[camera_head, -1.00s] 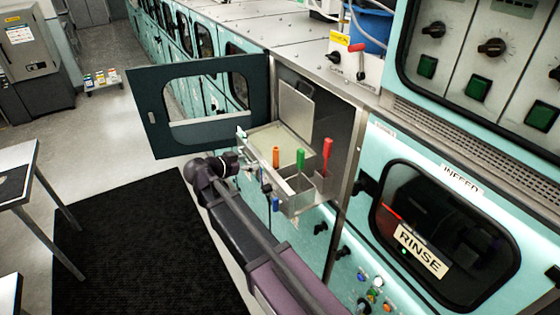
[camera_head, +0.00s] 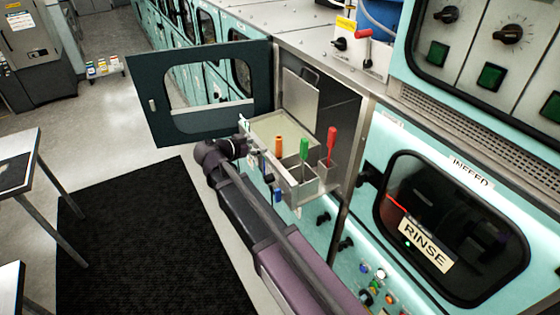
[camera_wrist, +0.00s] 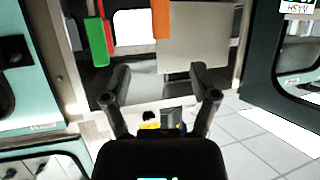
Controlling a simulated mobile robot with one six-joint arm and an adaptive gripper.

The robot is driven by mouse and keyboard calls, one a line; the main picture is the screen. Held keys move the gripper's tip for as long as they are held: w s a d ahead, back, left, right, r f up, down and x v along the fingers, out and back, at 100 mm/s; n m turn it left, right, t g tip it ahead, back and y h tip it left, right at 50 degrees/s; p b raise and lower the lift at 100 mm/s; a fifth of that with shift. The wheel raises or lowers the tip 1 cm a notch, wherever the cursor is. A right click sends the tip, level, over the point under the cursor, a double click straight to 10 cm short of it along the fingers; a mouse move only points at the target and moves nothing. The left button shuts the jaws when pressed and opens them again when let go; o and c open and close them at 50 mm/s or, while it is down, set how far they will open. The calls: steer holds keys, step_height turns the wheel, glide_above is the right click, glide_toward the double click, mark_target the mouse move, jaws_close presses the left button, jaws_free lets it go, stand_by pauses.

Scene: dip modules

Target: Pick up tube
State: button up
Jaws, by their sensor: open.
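Three upright coloured pieces, perhaps the tubes or their handles, stand at the metal tray (camera_head: 262,128) in the open cabinet: orange (camera_head: 278,146), green (camera_head: 304,150) and red (camera_head: 331,144). Their lower parts are hidden by the tray walls. My gripper (camera_head: 256,152) is at the tray's left side, nearest the orange piece. In the wrist view my gripper (camera_wrist: 162,85) is open with nothing between its fingers. The orange piece (camera_wrist: 161,18) shows above and between the fingers, apart from them. The green piece (camera_wrist: 95,40) is above the left finger.
The dark cabinet door (camera_head: 163,127) stands open at the left of the tray. The teal machine front with the RINSE window (camera_head: 470,225) is at the right. A black mat (camera_head: 130,245) covers the floor. A table (camera_head: 15,165) stands at the far left.

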mark_target(276, 143)
steer(key=shift+b+x, duration=1)
steer(key=shift+x, duration=2.1)
steer(key=b+x, duration=0.2)
steer(key=x, duration=0.2)
steer(key=shift+w+f, duration=0.1)
steer(key=shift+f, duration=0.2)
steer(key=shift+w+d+f, duration=0.1)
steer(key=shift+w+d, duration=0.2)
steer(key=shift+w, duration=0.05)
jaws_close()
